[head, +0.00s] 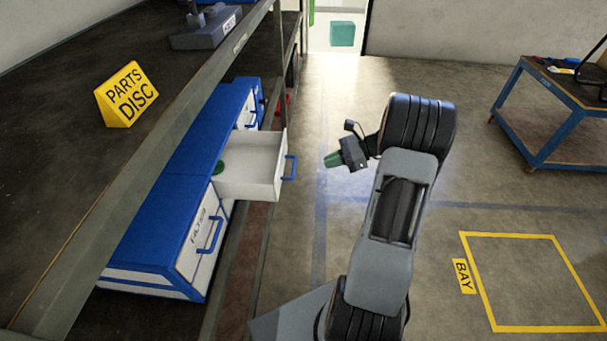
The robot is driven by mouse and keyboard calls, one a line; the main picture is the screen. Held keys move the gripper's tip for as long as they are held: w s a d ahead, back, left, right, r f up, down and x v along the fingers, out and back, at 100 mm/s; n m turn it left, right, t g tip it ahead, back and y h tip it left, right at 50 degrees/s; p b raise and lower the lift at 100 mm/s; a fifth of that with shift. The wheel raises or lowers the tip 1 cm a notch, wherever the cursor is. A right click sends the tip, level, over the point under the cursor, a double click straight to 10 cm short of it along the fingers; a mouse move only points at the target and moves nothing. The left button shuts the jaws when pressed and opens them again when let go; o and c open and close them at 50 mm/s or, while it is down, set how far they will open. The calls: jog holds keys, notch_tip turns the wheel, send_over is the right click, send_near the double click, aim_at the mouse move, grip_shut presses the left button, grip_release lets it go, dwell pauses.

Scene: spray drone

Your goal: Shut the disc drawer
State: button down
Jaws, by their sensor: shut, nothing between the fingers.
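The disc drawer (248,178) is a white drawer with a blue handle (289,167). It is pulled out to the right from a blue and white cabinet (187,160). A green disc (218,167) shows inside it at the inner left end, partly hidden by the cabinet. My gripper (334,159) has green fingers and is shut and empty. It hangs in the air to the right of the handle, apart from it, pointing left toward the drawer.
A yellow sign (127,94) reading "PARTS DISC" stands on the dark shelf (60,140) above the cabinet. A closed drawer with a blue handle (210,236) is nearer. A blue-framed cart (545,115) stands at right. A yellow-outlined bay (535,328) marks open floor.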

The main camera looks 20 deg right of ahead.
jog(key=d+f+m+t+y, duration=0.1)
jog(key=d+f+m+t, duration=0.2)
jog(key=d+f, duration=0.15)
jog(key=w+x, duration=0.1)
jog(key=x, duration=1.2)
jog(key=shift+d+r+m+b, duration=0.2)
jog(key=shift+d+m+b, duration=0.1)
jog(key=shift+b, duration=0.1)
